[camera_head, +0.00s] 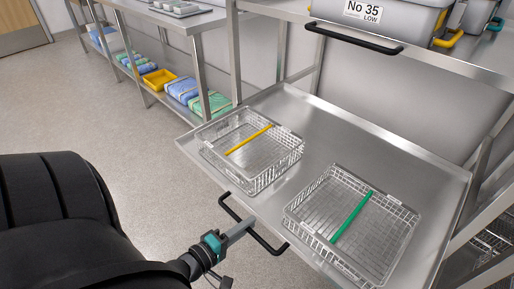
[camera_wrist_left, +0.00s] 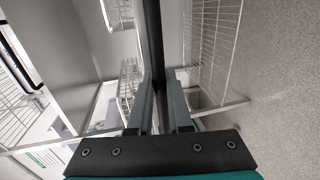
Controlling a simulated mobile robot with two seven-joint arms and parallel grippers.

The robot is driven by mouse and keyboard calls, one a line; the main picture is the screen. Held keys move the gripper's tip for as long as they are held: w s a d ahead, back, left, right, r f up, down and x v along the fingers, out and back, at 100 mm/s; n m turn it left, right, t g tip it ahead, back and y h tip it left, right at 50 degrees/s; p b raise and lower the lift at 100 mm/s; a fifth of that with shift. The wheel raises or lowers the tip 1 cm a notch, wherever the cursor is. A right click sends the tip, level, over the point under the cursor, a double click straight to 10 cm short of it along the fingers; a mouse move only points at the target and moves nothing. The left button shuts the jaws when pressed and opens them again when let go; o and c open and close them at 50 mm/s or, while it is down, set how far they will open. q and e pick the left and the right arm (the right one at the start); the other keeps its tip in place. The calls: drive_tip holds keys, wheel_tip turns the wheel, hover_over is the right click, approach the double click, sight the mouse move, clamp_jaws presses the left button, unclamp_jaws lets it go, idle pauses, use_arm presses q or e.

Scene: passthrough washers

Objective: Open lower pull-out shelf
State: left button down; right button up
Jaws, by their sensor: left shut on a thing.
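The lower pull-out shelf (camera_head: 300,113) is a steel tray that stands out from the frame in the head view. Its black bar handle (camera_head: 268,244) is at the front edge. My left gripper (camera_head: 247,225) is at the middle of this handle. In the left wrist view, the fingers (camera_wrist_left: 160,105) are shut around the black handle bar (camera_wrist_left: 152,45), one finger on each side. Two wire baskets rest on the shelf, one with a yellow bar (camera_head: 249,139) and one with a green bar (camera_head: 351,217). My right gripper is not in view.
An upper shelf with its own black handle (camera_head: 353,38) holds a grey bin labelled No 35 (camera_head: 395,14) above. A steel rack (camera_head: 197,65) with blue and green packs and a yellow tray (camera_head: 159,79) stands at the back left. The floor (camera_head: 90,110) to the left is clear.

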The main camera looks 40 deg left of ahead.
use_arm(q)
drive_tip(key=shift+s+a, duration=0.1)
drive_tip(key=shift+s, duration=0.65)
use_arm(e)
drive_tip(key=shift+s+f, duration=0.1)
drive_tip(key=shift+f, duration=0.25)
use_arm(q)
drive_tip(key=c, duration=0.9)
unclamp_jaws()
drive_tip(key=shift+o, duration=0.2)
drive_tip(key=shift+s, duration=0.15)
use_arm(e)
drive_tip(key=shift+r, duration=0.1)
use_arm(q)
drive_tip(key=p+v, duration=0.4)
drive_tip(key=v, duration=1.1)
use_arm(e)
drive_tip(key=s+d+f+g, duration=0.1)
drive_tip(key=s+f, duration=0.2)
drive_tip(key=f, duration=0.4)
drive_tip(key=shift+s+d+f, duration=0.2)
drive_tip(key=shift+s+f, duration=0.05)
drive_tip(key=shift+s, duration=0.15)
